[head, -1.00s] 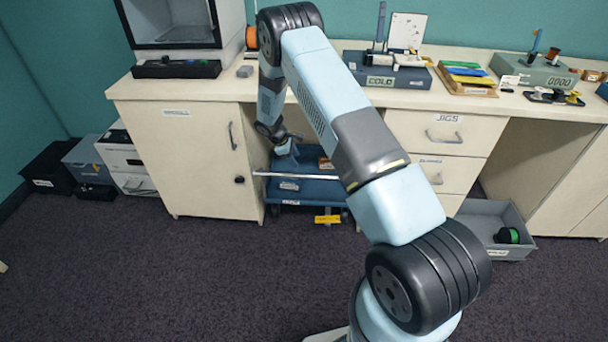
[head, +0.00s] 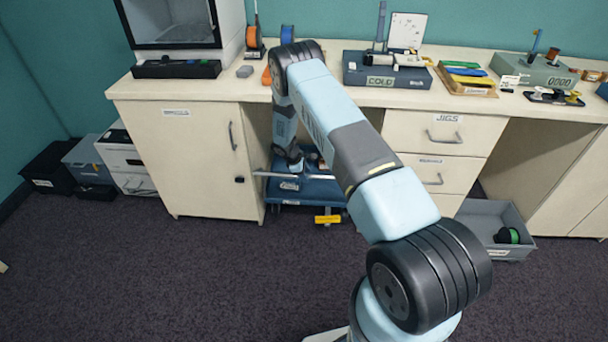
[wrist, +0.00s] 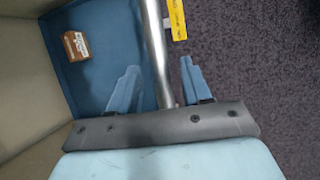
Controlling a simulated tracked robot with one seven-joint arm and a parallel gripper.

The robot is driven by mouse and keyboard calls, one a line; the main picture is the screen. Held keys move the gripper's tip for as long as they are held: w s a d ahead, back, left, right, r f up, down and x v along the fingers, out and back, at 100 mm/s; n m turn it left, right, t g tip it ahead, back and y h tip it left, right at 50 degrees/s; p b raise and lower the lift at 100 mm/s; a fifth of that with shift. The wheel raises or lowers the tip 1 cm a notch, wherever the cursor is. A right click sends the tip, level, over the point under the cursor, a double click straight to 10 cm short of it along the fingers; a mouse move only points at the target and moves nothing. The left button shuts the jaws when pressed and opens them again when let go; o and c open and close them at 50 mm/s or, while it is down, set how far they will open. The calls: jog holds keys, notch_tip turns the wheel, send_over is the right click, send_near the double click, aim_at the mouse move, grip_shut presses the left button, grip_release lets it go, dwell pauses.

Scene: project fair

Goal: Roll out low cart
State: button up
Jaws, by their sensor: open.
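The low blue cart (head: 308,191) stands under the bench, between the left cabinet and the drawers. A metal bar handle (head: 325,177) runs across its front, and a yellow tag (head: 327,219) shows low at the front. In the wrist view the cart's blue deck (wrist: 98,85) lies left of the bar (wrist: 156,50). My gripper (wrist: 157,88) is open, with one blue finger on each side of the bar. Whether the fingers touch the bar cannot be told. In the head view my arm hides the gripper's tips and part of the cart.
A small brown block (wrist: 75,46) lies on the cart's deck. The left cabinet (head: 205,150) and the drawers (head: 440,150) flank the cart. A grey open bin (head: 490,215) stands on the floor at right. The dark carpet (head: 180,280) in front is clear.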

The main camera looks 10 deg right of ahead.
jog(key=shift+c, duration=0.2)
grip_shut()
dwell(0.3)
